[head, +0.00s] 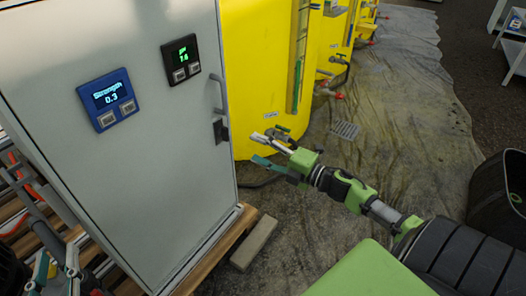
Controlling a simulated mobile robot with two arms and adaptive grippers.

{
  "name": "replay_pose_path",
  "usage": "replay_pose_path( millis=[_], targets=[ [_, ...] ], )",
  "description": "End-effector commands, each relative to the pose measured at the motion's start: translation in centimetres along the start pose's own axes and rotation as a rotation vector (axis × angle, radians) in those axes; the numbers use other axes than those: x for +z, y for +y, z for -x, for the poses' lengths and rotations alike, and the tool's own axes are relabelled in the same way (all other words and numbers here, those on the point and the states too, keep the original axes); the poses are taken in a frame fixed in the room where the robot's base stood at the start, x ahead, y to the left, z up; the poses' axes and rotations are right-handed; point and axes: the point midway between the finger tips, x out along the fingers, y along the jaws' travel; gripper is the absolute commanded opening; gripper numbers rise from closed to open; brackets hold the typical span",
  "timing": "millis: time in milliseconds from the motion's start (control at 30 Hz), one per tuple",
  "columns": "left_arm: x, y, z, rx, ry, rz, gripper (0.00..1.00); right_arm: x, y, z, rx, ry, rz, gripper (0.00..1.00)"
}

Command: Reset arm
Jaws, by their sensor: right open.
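My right gripper (256,148) reaches in from the lower right with its fingers apart and nothing between them. Its fingertips are near the black handle (221,130) on the right edge of the grey cabinet door (165,160), with a visible gap to its right. My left gripper (56,273) appears small at the lower left corner, in front of dark pipes and slats. Its fingers are partly cut off and too unclear to tell their opening.
The cabinet carries a blue display (108,97) reading "Strength 0.3" and a green-lit display (181,58) reading 14. Yellow tanks (258,75) stand behind. A grey block (253,243) lies at the cabinet's foot. A black bin (497,190) stands right.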

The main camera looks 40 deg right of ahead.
Motion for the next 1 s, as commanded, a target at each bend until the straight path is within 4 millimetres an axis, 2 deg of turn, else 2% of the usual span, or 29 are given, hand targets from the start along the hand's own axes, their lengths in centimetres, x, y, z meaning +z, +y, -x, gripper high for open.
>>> replay_pose_path(
  millis=[200,767,867,967,1000],
  targets=[
    [0.0,0.0,0.0,0.000,0.001,0.000,0.28,0.0,0.0,1.1,0.000,0.000,0.001,0.53],
    [0.0,0.0,0.0,0.000,0.001,0.000,0.28,-0.2,0.0,1.1,0.002,-0.001,-0.007,0.53],
    [0.0,0.0,0.0,0.000,0.000,0.000,0.28,-2.3,-0.2,0.8,0.019,-0.010,-0.094,0.53],
    [0.0,0.0,0.0,0.000,0.000,0.000,0.28,-6.9,0.0,0.2,0.054,-0.036,-0.316,0.53],
    [0.0,0.0,0.0,0.000,0.000,0.000,0.28,-9.1,0.3,0.0,0.068,-0.049,-0.430,0.53]
  ],
)
